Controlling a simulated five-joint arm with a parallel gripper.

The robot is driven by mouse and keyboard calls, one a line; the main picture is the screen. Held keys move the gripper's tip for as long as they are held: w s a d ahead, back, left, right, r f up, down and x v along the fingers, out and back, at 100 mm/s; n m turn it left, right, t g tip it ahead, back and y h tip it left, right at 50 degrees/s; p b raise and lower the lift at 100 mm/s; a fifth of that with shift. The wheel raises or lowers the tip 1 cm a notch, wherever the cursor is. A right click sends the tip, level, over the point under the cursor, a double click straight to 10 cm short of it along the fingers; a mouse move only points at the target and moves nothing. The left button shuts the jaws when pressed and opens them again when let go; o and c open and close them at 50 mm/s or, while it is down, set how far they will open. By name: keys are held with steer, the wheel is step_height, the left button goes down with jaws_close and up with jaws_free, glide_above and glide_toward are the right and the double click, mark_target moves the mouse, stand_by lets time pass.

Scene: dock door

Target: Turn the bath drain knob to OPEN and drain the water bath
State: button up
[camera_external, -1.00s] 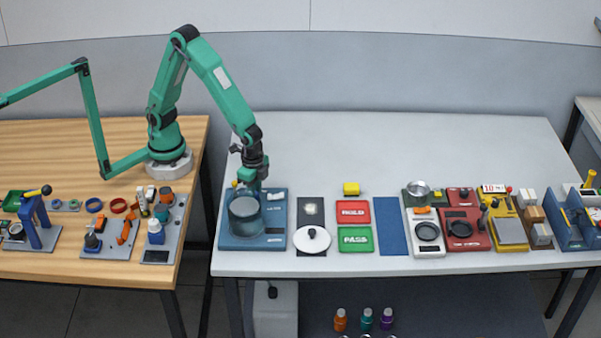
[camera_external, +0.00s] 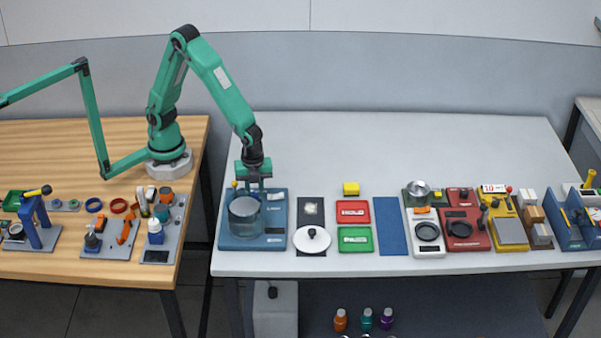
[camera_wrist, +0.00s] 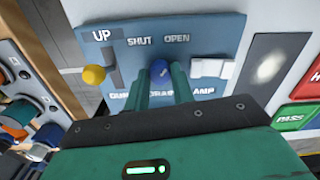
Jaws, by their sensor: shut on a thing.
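The blue drain knob (camera_wrist: 160,70) sits on the blue panel between the SHUT label (camera_wrist: 139,41) and the OPEN label (camera_wrist: 177,38). My gripper (camera_wrist: 163,85) has its two green fingers closed around the knob. A small pale mark shows on the knob, but its exact direction is unclear. In the external view my gripper (camera_external: 254,184) is low behind the clear round water bath (camera_external: 244,218), at the back of its blue base (camera_external: 272,242). The knob is hidden there. The bath looks see-through; its water level is hard to tell.
A yellow ball-topped lever (camera_wrist: 94,75) stands by the UP label, left of the knob. A white block (camera_wrist: 211,68) lies right of it. A white round lid (camera_external: 312,240) and red and green trays (camera_external: 355,240) sit right of the base.

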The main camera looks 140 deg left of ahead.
steer(key=shift+r+m, duration=0.1)
steer(key=shift+m, duration=0.8)
steer(key=o, duration=1)
steer(key=shift+r, duration=3.85)
steer(key=shift+r, duration=0.1)
